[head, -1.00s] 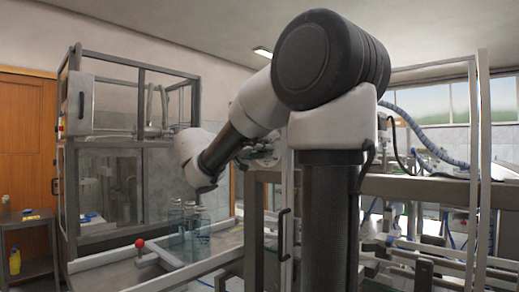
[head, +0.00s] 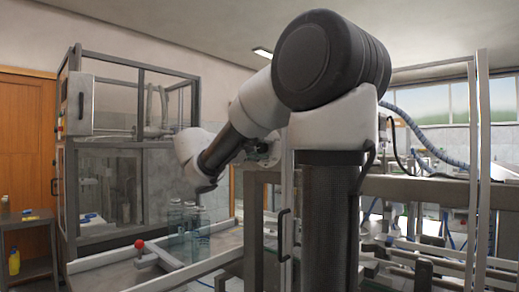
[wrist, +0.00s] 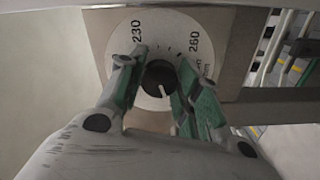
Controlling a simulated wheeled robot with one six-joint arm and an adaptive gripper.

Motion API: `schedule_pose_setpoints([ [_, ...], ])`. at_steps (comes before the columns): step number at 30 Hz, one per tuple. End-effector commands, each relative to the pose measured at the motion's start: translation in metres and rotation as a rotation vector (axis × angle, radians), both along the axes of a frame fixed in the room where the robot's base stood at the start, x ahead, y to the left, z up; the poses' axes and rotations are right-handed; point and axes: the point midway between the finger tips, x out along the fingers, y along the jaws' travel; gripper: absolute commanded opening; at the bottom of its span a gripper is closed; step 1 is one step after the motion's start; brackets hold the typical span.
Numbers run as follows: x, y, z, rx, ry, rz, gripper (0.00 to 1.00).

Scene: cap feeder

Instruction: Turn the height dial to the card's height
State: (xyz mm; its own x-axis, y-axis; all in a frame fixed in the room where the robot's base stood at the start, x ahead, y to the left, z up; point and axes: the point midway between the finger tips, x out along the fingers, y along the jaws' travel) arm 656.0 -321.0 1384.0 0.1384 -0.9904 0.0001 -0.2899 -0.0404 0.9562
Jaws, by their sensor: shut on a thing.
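In the wrist view a round white dial plate (wrist: 124,38) carries the printed numbers 230 at upper left and 260 at upper right, with short tick marks between them. A black knob (wrist: 156,74) sits at its centre, with a white pointer line on its lower part, directed down and slightly right in the picture. My gripper (wrist: 158,80) is shut on the knob, with one green-padded finger on each side. The fingers cover parts of the plate, and any other numbers are hidden. I see no height card in either view.
The dial is on a brownish panel (wrist: 98,32) with a rail at right. In the head view, clear bottles (head: 190,214) stand beyond a red-knobbed lever (head: 139,243), below my arm. A framed glass cabinet (head: 110,185) stands at left.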

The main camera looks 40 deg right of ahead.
Motion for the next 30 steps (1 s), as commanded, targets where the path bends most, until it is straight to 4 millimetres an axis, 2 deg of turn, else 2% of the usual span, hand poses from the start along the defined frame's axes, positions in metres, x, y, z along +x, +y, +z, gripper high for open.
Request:
schedule_pose_setpoints([
  [17, 0.0005, 0.0003, -0.0007, -0.004, 0.037, 0.001, 0.10],
  [18, 0.0004, 0.0003, -0.0007, -0.004, 0.037, 0.001, 0.37],
  [21, 0.0004, 0.0003, -0.0006, -0.004, 0.036, 0.001, 0.55],
  [30, 0.0001, 0.0005, -0.0003, -0.004, 0.035, 0.001, 0.55],
])
